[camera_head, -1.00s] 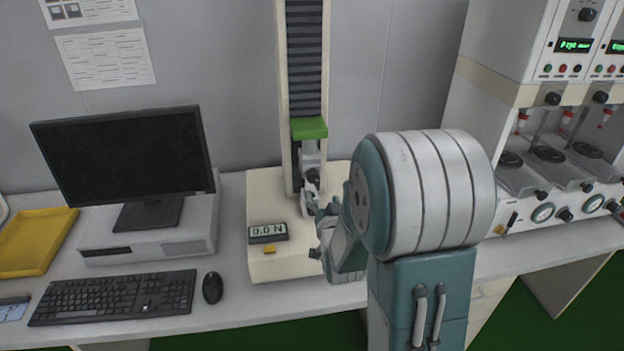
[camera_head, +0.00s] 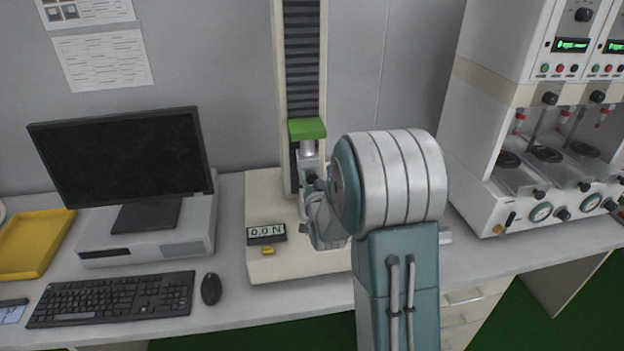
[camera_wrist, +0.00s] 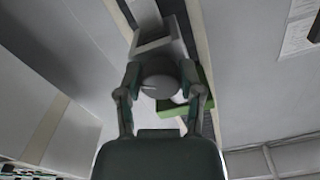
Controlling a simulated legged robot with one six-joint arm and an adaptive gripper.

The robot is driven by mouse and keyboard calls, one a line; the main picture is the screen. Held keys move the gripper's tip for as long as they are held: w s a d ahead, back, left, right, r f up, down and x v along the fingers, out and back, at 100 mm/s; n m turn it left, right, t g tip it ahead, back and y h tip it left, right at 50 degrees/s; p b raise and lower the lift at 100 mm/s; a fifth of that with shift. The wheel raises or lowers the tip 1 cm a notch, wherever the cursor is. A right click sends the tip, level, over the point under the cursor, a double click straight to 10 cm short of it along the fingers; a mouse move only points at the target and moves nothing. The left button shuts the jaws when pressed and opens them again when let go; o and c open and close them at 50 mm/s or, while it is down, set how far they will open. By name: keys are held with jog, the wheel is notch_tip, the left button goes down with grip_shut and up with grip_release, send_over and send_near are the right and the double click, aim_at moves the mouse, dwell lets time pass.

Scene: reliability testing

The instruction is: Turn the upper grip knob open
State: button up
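The testing machine (camera_head: 265,200) has a tall column with a green block (camera_head: 307,128) on it. Below the block is a grey metal grip, partly hidden by my arm. In the wrist view a round grey knob (camera_wrist: 160,80) with a light mark sits between the two fingers of my gripper (camera_wrist: 161,72). The fingers are spread on either side of the knob, close to its rim. I cannot tell whether they touch it. In the head view my gripper (camera_head: 312,195) is at the grip, its fingertips mostly hidden.
The machine's display (camera_head: 267,234) reads 0.0 N, with a yellow button (camera_head: 267,251) below it. A monitor (camera_head: 120,155), keyboard (camera_head: 110,300), mouse (camera_head: 210,289) and yellow tray (camera_head: 36,243) are on the left. Another apparatus (camera_head: 540,180) stands on the right.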

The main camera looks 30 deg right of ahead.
jog(key=shift+a, duration=0.15)
grip_shut()
jog(key=shift+f, duration=0.1)
jog(key=shift+n, duration=0.4)
jog(key=n, duration=0.4)
jog(key=shift+n, duration=0.3)
jog(key=n, duration=0.6)
jog(key=shift+d, duration=0.2)
jog(key=n, duration=0.6)
jog(key=shift+n, duration=0.3)
jog(key=n, duration=0.5)
jog(key=shift+s+f+n, duration=0.1)
jog(key=shift+n, duration=0.3)
